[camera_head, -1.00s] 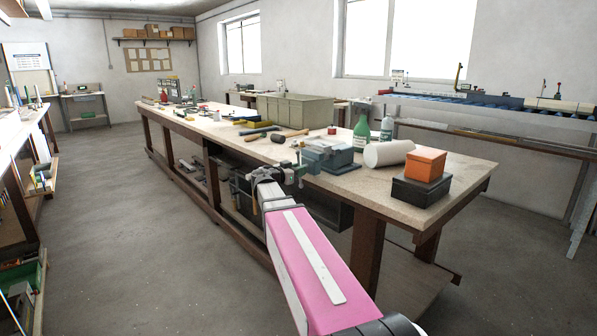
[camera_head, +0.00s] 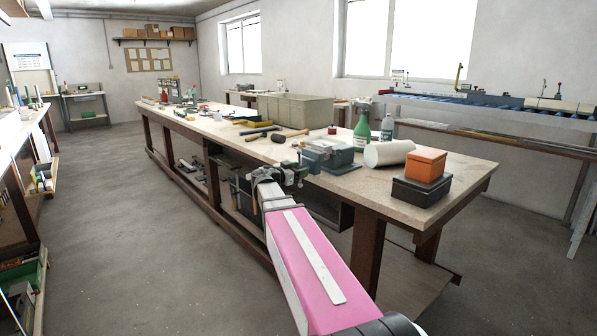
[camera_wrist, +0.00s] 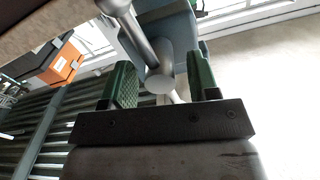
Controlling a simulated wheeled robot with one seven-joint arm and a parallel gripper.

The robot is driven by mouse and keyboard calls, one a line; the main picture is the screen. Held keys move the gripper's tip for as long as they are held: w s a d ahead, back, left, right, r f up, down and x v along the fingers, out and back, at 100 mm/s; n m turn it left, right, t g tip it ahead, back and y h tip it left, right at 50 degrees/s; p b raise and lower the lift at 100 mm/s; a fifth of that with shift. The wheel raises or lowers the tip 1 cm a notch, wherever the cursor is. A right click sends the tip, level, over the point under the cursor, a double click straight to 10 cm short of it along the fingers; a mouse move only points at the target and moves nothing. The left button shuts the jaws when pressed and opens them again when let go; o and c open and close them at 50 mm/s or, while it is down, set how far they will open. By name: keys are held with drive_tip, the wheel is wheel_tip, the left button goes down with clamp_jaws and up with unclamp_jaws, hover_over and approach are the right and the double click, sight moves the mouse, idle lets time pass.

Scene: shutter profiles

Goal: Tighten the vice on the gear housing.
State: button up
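The grey-blue vice (camera_head: 328,156) sits at the front edge of the long workbench, its screw end towards my gripper (camera_head: 292,172). The gear housing cannot be told apart from the vice at this size. In the wrist view, the two green fingers of my gripper (camera_wrist: 162,84) stand apart on either side of the vice's round grey screw end (camera_wrist: 160,79). Slim gaps show between it and both fingers. The vice's handle bar (camera_wrist: 138,35) runs from the screw up to a rounded knob. The vice body (camera_wrist: 172,22) is partly hidden behind the screw.
The workbench (camera_head: 440,170) carries an orange box (camera_head: 426,164) on a black box (camera_head: 421,190), a white roll (camera_head: 388,153), a green bottle (camera_head: 361,133) and a mallet (camera_head: 279,138) near the vice. Floor (camera_head: 130,250) left of the bench is clear.

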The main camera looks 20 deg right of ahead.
drive_tip(key=v, duration=1)
drive_tip(key=shift+a, duration=0.35)
drive_tip(key=shift+d, duration=0.15)
drive_tip(key=x, duration=1)
drive_tip(key=shift+d, duration=0.3)
drive_tip(key=shift+c, duration=0.4)
clamp_jaws()
